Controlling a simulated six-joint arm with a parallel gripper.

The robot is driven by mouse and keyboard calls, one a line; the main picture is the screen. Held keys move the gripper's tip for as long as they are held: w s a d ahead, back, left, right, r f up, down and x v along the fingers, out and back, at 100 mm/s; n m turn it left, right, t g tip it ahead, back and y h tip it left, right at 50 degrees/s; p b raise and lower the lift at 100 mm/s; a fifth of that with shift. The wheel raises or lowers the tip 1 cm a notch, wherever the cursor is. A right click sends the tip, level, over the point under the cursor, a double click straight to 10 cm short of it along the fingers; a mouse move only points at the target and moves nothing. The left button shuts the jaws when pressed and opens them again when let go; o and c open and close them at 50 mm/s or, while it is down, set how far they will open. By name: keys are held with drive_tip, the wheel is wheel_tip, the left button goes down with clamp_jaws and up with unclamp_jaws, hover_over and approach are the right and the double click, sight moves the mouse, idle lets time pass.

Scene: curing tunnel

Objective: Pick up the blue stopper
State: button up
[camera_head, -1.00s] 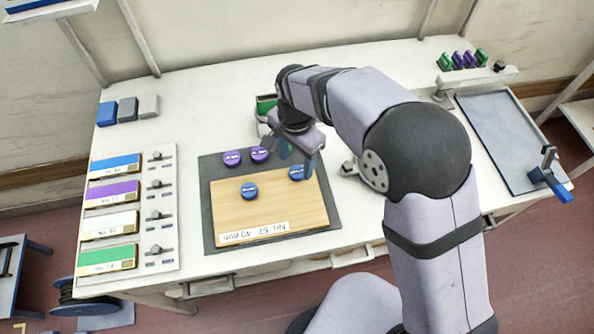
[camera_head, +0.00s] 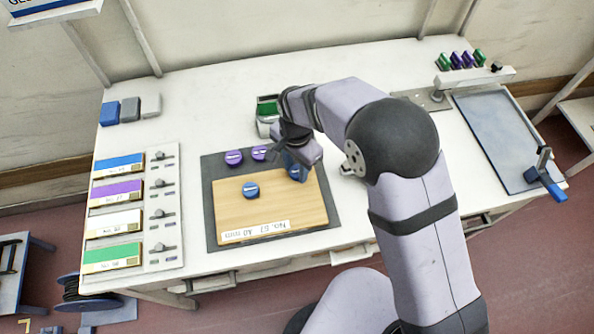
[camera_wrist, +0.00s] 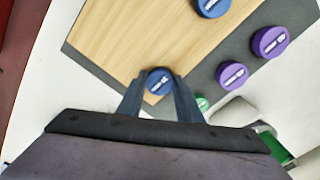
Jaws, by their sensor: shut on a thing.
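My gripper (camera_wrist: 160,95) is shut on a blue stopper (camera_wrist: 158,80), which sits between its fingertips at the corner of the wooden board. In the head view the gripper (camera_head: 297,170) is over the board's far right corner, and the held stopper is mostly hidden by the fingers. A second blue stopper (camera_head: 251,190) stands on the board (camera_head: 275,212); it also shows in the wrist view (camera_wrist: 212,5). I cannot tell whether the held stopper is clear of the board.
Two purple stoppers (camera_head: 234,158) stand on the dark mat (camera_head: 212,220) beyond the board. A green container (camera_head: 267,108) is behind them. Coloured labelled blocks (camera_head: 117,190) lie at the left. A tray (camera_head: 495,140) with a blue-handled clamp (camera_head: 550,185) is at the right.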

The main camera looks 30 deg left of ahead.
wheel_tip(320, 180, up, 10)
drive_tip(key=b, duration=0.2)
drive_tip(key=shift+b, duration=0.4)
drive_tip(key=shift+r, duration=0.2)
wheel_tip(320, 180, up, 5)
drive_tip(key=p, duration=0.5)
hover_over(296, 172)
drive_tip(key=shift+f, duration=0.15)
idle(0.8)
